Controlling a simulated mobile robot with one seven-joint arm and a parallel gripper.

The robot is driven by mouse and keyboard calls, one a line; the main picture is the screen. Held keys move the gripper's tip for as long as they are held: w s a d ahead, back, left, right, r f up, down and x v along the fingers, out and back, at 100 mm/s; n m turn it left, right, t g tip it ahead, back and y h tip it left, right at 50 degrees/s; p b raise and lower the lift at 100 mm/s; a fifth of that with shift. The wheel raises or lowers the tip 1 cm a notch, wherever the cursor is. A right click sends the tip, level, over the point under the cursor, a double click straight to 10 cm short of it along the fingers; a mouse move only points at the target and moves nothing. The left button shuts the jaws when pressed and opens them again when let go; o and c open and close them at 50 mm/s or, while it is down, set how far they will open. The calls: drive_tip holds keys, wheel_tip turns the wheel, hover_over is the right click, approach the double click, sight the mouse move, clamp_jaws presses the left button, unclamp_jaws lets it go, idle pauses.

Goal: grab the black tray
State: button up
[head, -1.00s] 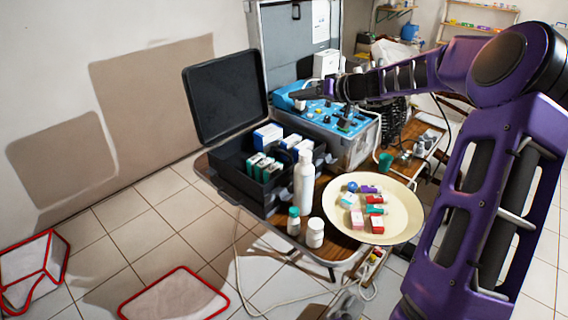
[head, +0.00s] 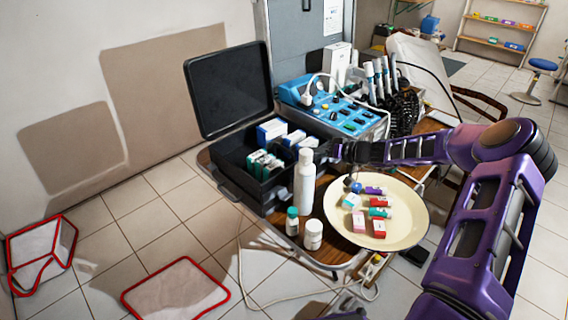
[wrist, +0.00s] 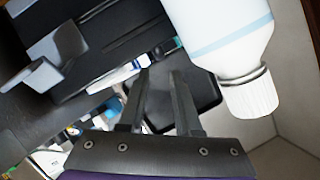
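The black tray seems to be the open black case (head: 232,182) on the wooden table, with its lid (head: 229,88) raised and several boxes inside. In the wrist view, a large black surface (wrist: 105,45) at the upper left looks like part of the case, and a black panel (wrist: 205,95) behind the fingers looks like its lid. My gripper (head: 330,152) is at the right end of the case, behind the tall white bottle. In the wrist view my gripper (wrist: 160,80) has its two fingers apart with nothing clearly held. Contact with the case cannot be told.
The tall white bottle (head: 304,182) stands close to my gripper; it also shows in the wrist view (wrist: 225,35). Two small bottles (head: 313,235) and a cream plate (head: 408,220) with small boxes are in front. A blue control unit (head: 345,108) stands behind.

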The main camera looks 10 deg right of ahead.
drive_tip(key=x, duration=0.8)
drive_tip(key=shift+w+a+f, duration=0.2)
drive_tip(key=shift+w+a, duration=0.05)
drive_tip(key=shift+c, duration=0.3)
clamp_jaws()
idle(0.9)
